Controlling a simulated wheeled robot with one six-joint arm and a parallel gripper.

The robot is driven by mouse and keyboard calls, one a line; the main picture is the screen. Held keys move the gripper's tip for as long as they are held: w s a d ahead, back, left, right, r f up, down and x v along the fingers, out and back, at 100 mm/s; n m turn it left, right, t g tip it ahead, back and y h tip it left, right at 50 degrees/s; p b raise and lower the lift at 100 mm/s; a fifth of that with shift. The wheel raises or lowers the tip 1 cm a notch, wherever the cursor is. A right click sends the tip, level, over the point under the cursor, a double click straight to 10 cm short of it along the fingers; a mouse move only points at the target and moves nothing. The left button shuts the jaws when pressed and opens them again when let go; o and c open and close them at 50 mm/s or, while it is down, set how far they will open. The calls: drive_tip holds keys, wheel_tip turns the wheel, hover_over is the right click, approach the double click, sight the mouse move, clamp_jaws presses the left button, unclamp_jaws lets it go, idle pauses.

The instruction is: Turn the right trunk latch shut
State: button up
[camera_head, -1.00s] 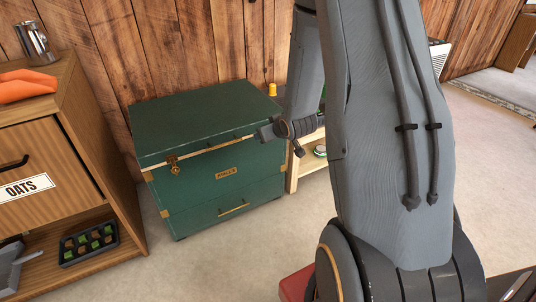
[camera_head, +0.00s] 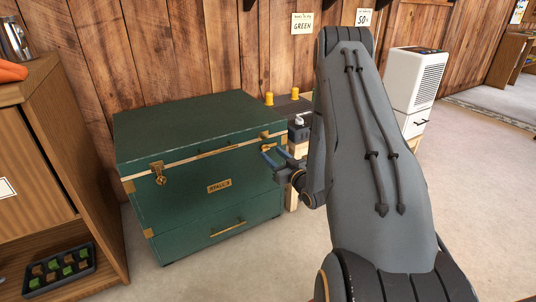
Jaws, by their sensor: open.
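The green trunk (camera_head: 196,205) stands on the floor with its lid down. It has brass corners and a name plate (camera_head: 219,186). The left trunk latch (camera_head: 159,173) is brass and hangs at the front left of the lid seam. The right trunk latch (camera_head: 265,135) is brass, at the front right of the seam; its lower part is close to my fingers and partly hidden. My gripper (camera_head: 268,155) is open at the trunk's front right, just below and in front of that latch. I cannot tell whether the fingers touch it.
A wooden cabinet (camera_head: 92,165) stands left of the trunk, with a tray of green and brown blocks (camera_head: 58,269) low down. A low wooden unit with yellow items (camera_head: 269,98) and a white appliance (camera_head: 416,82) stand behind and right. The floor in front is clear.

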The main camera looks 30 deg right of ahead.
sight(266, 148)
drive_tip(key=shift+w+b, duration=0.45)
drive_tip(key=shift+w, duration=1.4)
drive_tip(key=c, duration=1)
drive_tip(key=shift+c, duration=0.2)
